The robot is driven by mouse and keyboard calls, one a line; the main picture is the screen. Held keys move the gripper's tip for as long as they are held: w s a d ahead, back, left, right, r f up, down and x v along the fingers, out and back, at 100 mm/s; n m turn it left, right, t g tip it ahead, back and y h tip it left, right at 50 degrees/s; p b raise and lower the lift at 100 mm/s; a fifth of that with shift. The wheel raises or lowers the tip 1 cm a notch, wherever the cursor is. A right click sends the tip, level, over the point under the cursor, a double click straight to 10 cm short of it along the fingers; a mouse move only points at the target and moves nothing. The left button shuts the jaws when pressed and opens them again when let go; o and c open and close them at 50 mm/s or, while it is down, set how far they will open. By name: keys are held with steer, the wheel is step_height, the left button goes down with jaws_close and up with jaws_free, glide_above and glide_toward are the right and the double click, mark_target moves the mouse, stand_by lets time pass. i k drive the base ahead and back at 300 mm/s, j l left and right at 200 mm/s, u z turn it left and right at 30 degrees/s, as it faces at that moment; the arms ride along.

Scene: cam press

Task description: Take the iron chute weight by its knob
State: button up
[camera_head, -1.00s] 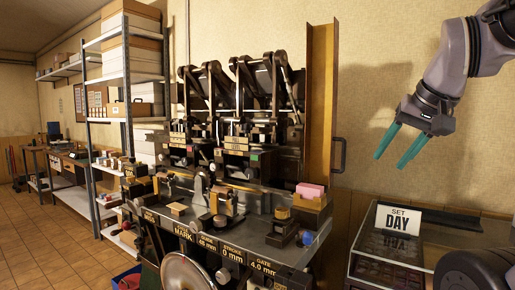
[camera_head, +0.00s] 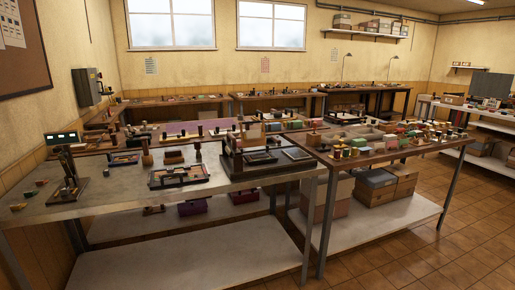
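I cannot pick out the iron chute weight in this view; several small dark and knobbed pieces stand on the benches, too small to tell apart. My gripper and arm are not in view. The cam press from the earlier frame is out of view too.
A grey-topped bench (camera_head: 115,203) at the left bears a small dark stand (camera_head: 69,185) and a dark frame tray (camera_head: 179,176). A second bench (camera_head: 440,144) at the right holds many small items. Cardboard boxes (camera_head: 336,192) sit on its lower shelf. Tiled floor (camera_head: 455,240) is clear at the right.

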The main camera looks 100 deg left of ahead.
mark_target(324, 148)
steer(key=i+j+u, duration=0.1)
steer(key=u, duration=3)
steer(key=i+l, duration=0.35)
steer(key=i, duration=0.3)
steer(key=i+l+u, duration=0.1)
steer(key=i+l, duration=0.25)
steer(key=i, duration=0.35)
steer(key=i+l, duration=0.45)
steer(key=i, duration=0.2)
steer(key=i+l+u, duration=0.1)
steer(key=i+l, duration=0.3)
steer(key=i, duration=0.25)
steer(key=i+l+u, duration=0.1)
steer(key=i+l, duration=0.35)
steer(key=i, duration=0.2)
steer(key=i+l+u, duration=0.15)
steer(key=u, duration=1.15)
